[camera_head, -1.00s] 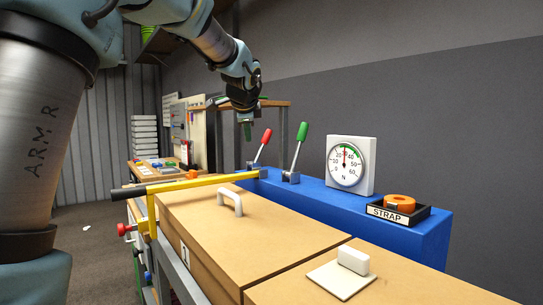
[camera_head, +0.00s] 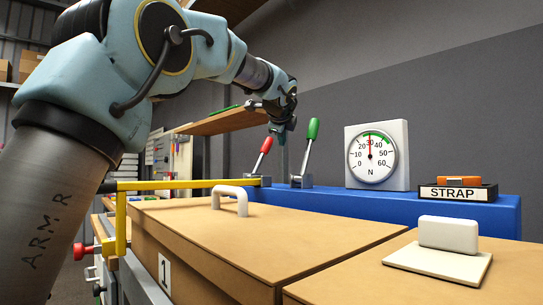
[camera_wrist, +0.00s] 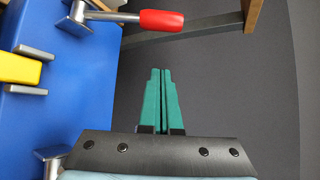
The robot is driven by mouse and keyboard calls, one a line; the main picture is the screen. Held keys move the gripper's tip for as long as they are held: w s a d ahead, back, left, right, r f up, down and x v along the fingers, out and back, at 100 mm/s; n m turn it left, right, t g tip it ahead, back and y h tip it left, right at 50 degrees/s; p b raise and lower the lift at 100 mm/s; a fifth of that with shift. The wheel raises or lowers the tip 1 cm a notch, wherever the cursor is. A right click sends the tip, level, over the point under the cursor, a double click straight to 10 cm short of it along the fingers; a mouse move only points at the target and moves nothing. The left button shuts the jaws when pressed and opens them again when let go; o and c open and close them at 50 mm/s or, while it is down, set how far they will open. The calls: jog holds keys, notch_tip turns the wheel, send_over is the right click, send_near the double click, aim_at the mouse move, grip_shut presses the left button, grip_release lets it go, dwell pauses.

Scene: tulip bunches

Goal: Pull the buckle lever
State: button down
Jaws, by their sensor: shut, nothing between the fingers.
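Two levers stand on the blue base (camera_head: 440,212). The red-handled lever (camera_head: 266,146) is on the left, tilted to the right. The green-handled lever (camera_head: 313,130) is just to its right, also tilted right. I cannot tell from the pictures which one is the buckle lever. My gripper (camera_head: 281,133) hangs in the picture between the two handles, its fingers shut and empty. In the wrist view, the green fingers (camera_wrist: 160,72) lie together over the dark background, apart from the red handle (camera_wrist: 160,20). The green handle is not visible there.
A yellow bar (camera_head: 180,184) reaches to the base from the left; its end shows in the wrist view (camera_wrist: 18,68). A dial gauge (camera_head: 372,155) reads about 30.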

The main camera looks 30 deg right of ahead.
aim_at(262, 158)
jog(key=shift+w, duration=0.1)
jog(key=w+d+f, duration=0.1)
jog(key=w, duration=0.6)
jog(key=shift+w+d+f+p, duration=0.2)
jog(key=shift+d+f+p, duration=0.2)
dwell(0.4)
jog(key=shift+a+b, duration=0.15)
jog(key=shift+b, duration=0.2)
